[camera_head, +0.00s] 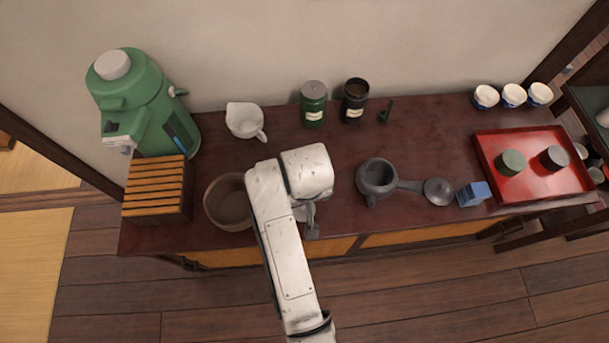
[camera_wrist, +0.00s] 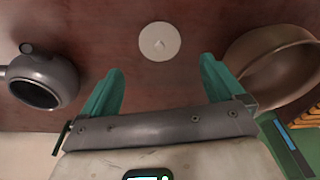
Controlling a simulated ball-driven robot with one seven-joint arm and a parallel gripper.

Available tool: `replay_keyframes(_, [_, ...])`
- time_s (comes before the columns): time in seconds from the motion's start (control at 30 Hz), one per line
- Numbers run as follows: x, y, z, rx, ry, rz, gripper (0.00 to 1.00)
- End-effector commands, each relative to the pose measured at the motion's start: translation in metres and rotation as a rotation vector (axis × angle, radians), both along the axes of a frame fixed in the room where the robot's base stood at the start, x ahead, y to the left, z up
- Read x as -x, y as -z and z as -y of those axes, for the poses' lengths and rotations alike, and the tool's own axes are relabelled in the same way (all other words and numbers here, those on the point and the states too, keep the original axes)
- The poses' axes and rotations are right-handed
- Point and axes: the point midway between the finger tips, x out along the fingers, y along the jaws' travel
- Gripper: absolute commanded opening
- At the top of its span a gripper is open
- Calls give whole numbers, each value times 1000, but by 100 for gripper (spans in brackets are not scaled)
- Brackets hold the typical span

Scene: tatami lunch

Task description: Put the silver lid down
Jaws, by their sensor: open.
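The silver lid (camera_wrist: 159,41) is a pale round disc with a small knob at its centre. In the wrist view it lies flat on the dark wooden top, between the brown bowl and the dark teapot. My gripper (camera_wrist: 162,66) is open, its two teal fingers wide apart. The lid is just beyond the fingertips, with nothing between the fingers. In the head view my arm mostly hides this spot. The black canister (camera_head: 354,101) at the back stands with its dark top open. The green canister (camera_head: 313,105) beside it has a silver top on.
The brown bowl (camera_head: 230,203) is left of my arm; the dark teapot (camera_head: 377,180) is right, with its dark lid (camera_head: 438,191) and a blue block (camera_head: 473,194) further right. A white pitcher (camera_head: 246,120) stands behind. A red tray (camera_head: 535,185) is at far right.

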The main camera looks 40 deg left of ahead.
Motion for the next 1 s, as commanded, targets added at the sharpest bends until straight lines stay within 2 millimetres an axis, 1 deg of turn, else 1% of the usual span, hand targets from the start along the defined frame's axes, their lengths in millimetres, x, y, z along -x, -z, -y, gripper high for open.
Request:
replay_keyframes(0.03, [0, -11, 1, -4, 0, 2, 95])
replay_keyframes(0.1, [1, -22, 2, -4, 1, 2, 95])
replay_keyframes(0.2, [2, -35, 4, -2, 1, 1, 95])
replay_keyframes(0.3, [2, -43, 5, -1, 1, 0, 95])
replay_keyframes(0.43, [3, -48, 5, 1, 1, -1, 95])
replay_keyframes(0.63, [2, -48, 6, 1, 3, -1, 95])
replay_keyframes(0.67, [1, -47, 9, 1, 8, -2, 95])
replay_keyframes(0.7, [-1, -45, 15, 1, 21, -2, 95])
replay_keyframes(0.77, [-8, -40, 34, 2, 59, -7, 95])
replay_keyframes(0.87, [-23, -26, 91, 1, 175, -17, 95])
replay_keyframes(0.9, [-28, -20, 122, -1, 238, -21, 95])
replay_keyframes(0.97, [-31, -11, 173, -2, 343, -27, 95])
replay_keyframes(1.0, [-29, -7, 207, -2, 414, -30, 95])
